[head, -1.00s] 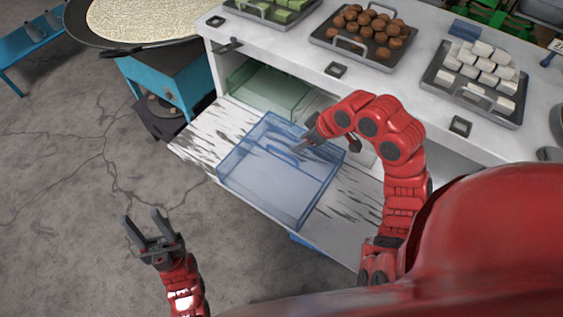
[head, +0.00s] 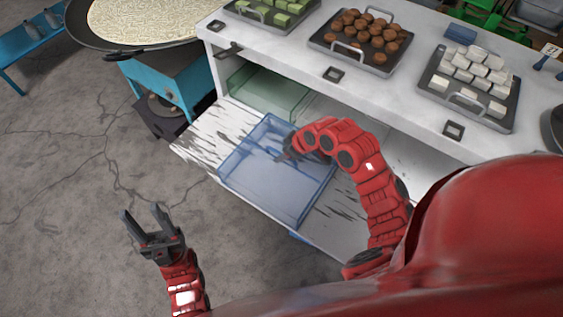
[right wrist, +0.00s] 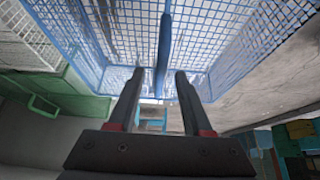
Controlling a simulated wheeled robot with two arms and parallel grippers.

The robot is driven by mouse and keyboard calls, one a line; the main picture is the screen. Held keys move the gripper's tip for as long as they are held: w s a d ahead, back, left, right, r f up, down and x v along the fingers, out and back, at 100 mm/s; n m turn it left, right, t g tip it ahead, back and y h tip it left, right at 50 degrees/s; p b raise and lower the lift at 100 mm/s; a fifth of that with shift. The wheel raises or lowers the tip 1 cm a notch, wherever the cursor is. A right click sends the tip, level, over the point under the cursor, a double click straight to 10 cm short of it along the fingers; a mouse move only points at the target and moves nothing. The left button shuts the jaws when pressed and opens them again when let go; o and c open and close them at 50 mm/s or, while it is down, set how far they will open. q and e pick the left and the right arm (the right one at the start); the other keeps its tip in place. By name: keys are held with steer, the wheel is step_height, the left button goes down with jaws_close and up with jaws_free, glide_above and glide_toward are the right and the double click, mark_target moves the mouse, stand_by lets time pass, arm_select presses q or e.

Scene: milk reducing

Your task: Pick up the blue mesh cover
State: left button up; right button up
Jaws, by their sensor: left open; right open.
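The blue mesh cover (head: 265,190) is a see-through box shape on the white lower shelf of the counter in the head view. It also fills the top of the right wrist view (right wrist: 215,40), with its blue handle bar (right wrist: 163,55) running down the middle. My right gripper (right wrist: 157,75) is open, its two fingers on either side of the handle bar's near end. In the head view my right gripper (head: 286,152) is over the cover's top, partly hidden by its arm. My left gripper (head: 148,222) is open and empty above the floor.
A green mesh cover (head: 265,97) stands on the shelf behind the blue one. The counter top (head: 300,50) overhangs the shelf and holds trays of green cubes, brown balls and white cubes (head: 468,75). A large pan stands at upper left.

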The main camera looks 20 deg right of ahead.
jaws_close()
stand_by(1.4)
